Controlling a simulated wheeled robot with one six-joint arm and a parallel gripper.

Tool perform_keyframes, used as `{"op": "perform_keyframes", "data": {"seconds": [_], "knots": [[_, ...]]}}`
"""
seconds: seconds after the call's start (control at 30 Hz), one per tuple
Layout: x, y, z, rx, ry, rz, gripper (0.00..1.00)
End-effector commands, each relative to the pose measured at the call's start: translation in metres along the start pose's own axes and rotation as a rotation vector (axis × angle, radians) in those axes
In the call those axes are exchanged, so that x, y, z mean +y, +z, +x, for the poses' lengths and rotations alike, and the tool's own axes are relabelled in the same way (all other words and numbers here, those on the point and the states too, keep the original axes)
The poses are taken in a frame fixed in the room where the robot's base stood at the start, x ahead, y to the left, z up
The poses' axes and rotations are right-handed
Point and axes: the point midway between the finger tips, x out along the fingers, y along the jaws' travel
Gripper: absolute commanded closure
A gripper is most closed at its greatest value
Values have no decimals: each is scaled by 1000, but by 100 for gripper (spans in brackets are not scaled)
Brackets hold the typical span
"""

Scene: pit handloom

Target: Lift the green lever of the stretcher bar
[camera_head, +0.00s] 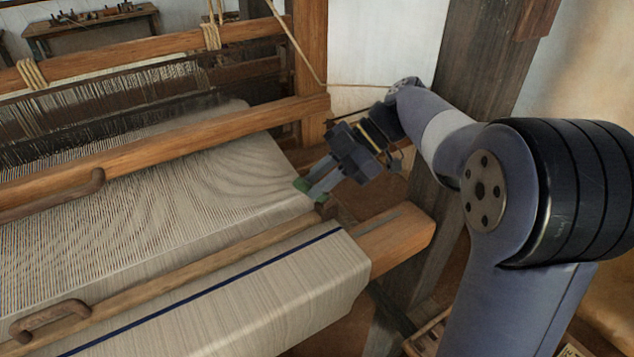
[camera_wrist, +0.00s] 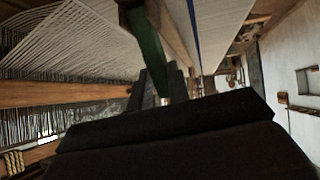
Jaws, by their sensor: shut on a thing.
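The green lever (camera_head: 302,185) shows as a small green end at the right edge of the cloth. In the wrist view the green lever (camera_wrist: 148,45) runs down between my fingers. My gripper (camera_head: 317,186) is shut on it; the fingers also show in the wrist view (camera_wrist: 160,82), one on each side of the lever. The stretcher bar (camera_head: 180,274) is a long wooden bar lying across the cloth, with its right end near my gripper. It seems to be the brown bar beside the lever in the wrist view (camera_wrist: 170,35). The lever's joint with the bar is hidden.
The pale cloth (camera_head: 270,310) with a blue stripe covers the front beam (camera_head: 405,235). A wooden beam (camera_head: 150,147) crosses above the warp, behind my gripper. A dark post (camera_head: 490,50) stands behind my arm. A curved wooden handle (camera_head: 50,318) lies at lower left.

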Motion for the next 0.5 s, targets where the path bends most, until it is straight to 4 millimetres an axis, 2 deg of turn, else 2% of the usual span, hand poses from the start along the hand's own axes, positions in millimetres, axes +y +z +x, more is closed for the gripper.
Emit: {"op": "perform_keyframes", "data": {"seconds": [0.3,0.33,0.5], "knots": [[0,0,0,1,1,0,100],[0,0,0,1,1,0,80],[0,0,0,0,0,0,66]]}}
